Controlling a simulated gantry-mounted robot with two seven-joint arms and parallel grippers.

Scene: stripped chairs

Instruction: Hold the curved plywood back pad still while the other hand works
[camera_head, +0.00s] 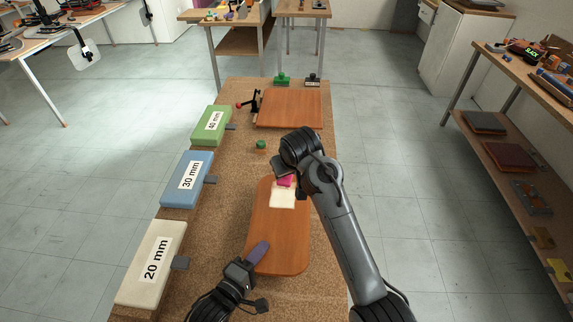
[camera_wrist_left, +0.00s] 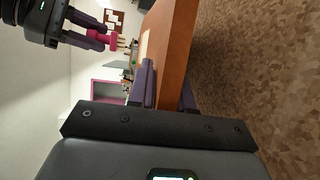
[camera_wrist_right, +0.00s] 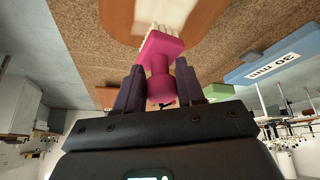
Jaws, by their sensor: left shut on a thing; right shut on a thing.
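The plywood back pad (camera_head: 262,210), a reddish-brown panel with rounded corners, lies along the cork-coloured bench top. My left gripper (camera_head: 258,252) is shut on its near edge; in the left wrist view the pad's edge (camera_wrist_left: 178,50) sits between the fingers. My right gripper (camera_wrist_right: 160,88) is shut on a pink brush (camera_wrist_right: 158,60) with pale bristles, which are over the pad. The brush shows in the head view (camera_head: 285,181), partly hidden by my right arm. A cream patch (camera_head: 283,199) is on the pad's upper face, beside the brush.
Left of the pad stand a white 20 mm block (camera_head: 150,262), a blue 30 mm block (camera_head: 187,179) and a green 40 mm block (camera_head: 211,125). Behind lie another brown panel (camera_head: 291,108), a black clamp (camera_head: 255,103) and a small green piece (camera_head: 261,144).

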